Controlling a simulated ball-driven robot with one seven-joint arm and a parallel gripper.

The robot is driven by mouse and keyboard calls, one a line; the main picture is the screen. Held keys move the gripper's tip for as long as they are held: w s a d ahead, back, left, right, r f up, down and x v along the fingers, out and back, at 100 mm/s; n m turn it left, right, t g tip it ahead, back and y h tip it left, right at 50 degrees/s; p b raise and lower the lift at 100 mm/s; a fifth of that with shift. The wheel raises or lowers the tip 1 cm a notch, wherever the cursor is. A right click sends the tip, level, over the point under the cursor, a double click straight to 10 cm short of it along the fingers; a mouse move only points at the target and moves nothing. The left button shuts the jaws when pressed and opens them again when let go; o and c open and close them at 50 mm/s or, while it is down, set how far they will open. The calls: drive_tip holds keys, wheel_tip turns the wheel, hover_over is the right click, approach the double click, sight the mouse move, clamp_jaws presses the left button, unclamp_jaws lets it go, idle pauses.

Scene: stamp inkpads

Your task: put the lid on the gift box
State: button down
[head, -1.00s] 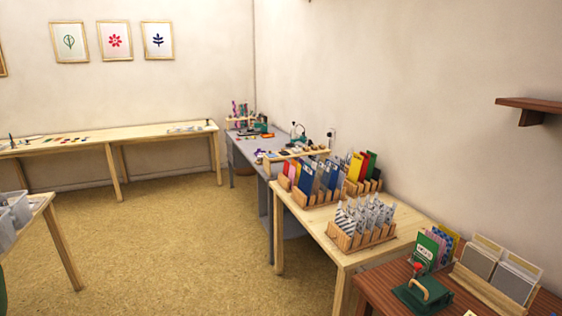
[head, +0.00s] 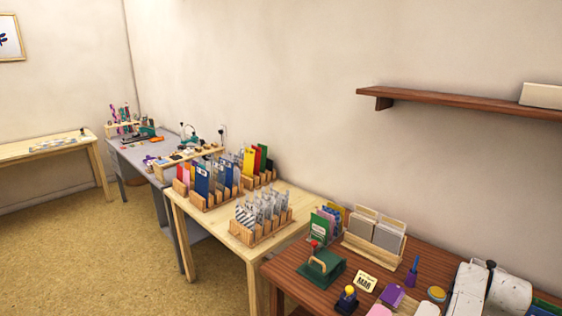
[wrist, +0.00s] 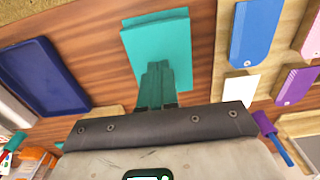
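My gripper (wrist: 157,88) shows in the wrist view, with narrow teal-looking fingers close together. A flat teal slab (wrist: 155,40) shows just beyond and behind the fingertips. I cannot tell whether the fingers hold it or it lies beneath them, nor whether it is the lid. A dark blue shallow tray or lid-like piece (wrist: 42,75) lies on the wood to the left. I cannot make out the gift box for sure in either view. My gripper is out of the head view.
A brown table (head: 290,268) at the lower right holds a green stamp press (head: 322,266), a card rack (head: 375,235) and small purple pieces. A pale table with tag racks (head: 262,225) adjoins it. Blue tags (wrist: 255,32) lie right of my gripper. Floor at left is clear.

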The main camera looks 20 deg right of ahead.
drive_tip(key=shift+r+p, duration=1.9)
drive_tip(key=shift+r, duration=0.2)
drive_tip(key=shift+f, duration=0.1)
